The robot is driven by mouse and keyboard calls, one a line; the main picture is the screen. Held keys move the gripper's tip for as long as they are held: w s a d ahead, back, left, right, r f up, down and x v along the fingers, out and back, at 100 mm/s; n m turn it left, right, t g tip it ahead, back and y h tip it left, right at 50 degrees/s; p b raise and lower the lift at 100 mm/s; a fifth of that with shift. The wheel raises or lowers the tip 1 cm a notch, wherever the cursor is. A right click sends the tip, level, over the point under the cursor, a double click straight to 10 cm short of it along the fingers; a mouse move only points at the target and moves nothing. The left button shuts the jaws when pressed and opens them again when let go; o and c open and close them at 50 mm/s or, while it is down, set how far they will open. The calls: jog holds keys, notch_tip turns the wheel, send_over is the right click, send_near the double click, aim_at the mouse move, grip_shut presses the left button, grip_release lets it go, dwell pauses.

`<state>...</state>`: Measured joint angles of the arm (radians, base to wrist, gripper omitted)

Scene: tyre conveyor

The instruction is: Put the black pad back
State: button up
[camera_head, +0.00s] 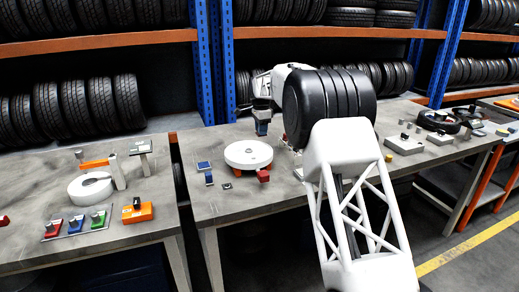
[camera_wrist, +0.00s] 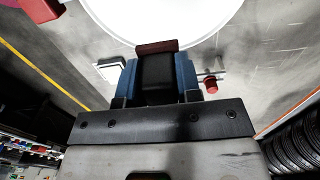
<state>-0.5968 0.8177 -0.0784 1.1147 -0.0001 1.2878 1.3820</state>
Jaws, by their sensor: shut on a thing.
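My gripper (camera_head: 262,126) hangs above the work table, just behind and right of the round white disc (camera_head: 248,154). In the wrist view my gripper (camera_wrist: 158,80) has two blue fingers closed on a black pad (camera_wrist: 158,76) between them. A dark red bar (camera_wrist: 157,47) shows at the far end of the pad; I cannot tell whether it touches it. The white disc also fills the top of the wrist view (camera_wrist: 165,15). In the head view the pad is too small to tell from the gripper.
Blue blocks (camera_head: 204,166), a red block (camera_head: 263,176) and a small dark block (camera_head: 226,186) lie around the disc on the table (camera_head: 230,206). A left table (camera_head: 100,238) holds coloured blocks.

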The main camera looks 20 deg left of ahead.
jog(key=shift+s+f, duration=0.15)
jog(key=shift+s, duration=0.7)
jog(key=s+d+f, duration=0.3)
jog(key=s, duration=0.9)
jog(key=s+d+f, duration=0.3)
jog(key=s, duration=0.9)
jog(key=s+d+f, duration=0.3)
jog(key=s+f, duration=0.1)
jog(key=s, duration=0.8)
jog(key=shift+s+d, duration=0.15)
jog(key=shift+d, duration=0.2)
jog(key=shift+w+a+f, duration=0.25)
jog(key=shift+w+a, duration=1.6)
jog(key=shift+w, duration=0.1)
jog(key=shift+w+a+f, duration=0.2)
jog(key=shift+w+a, duration=1.6)
jog(key=shift+w, duration=0.15)
jog(key=shift+w+a+f, duration=0.25)
jog(key=shift+w+a, duration=1.6)
jog(key=shift+w, duration=0.1)
jog(key=shift+f, duration=0.1)
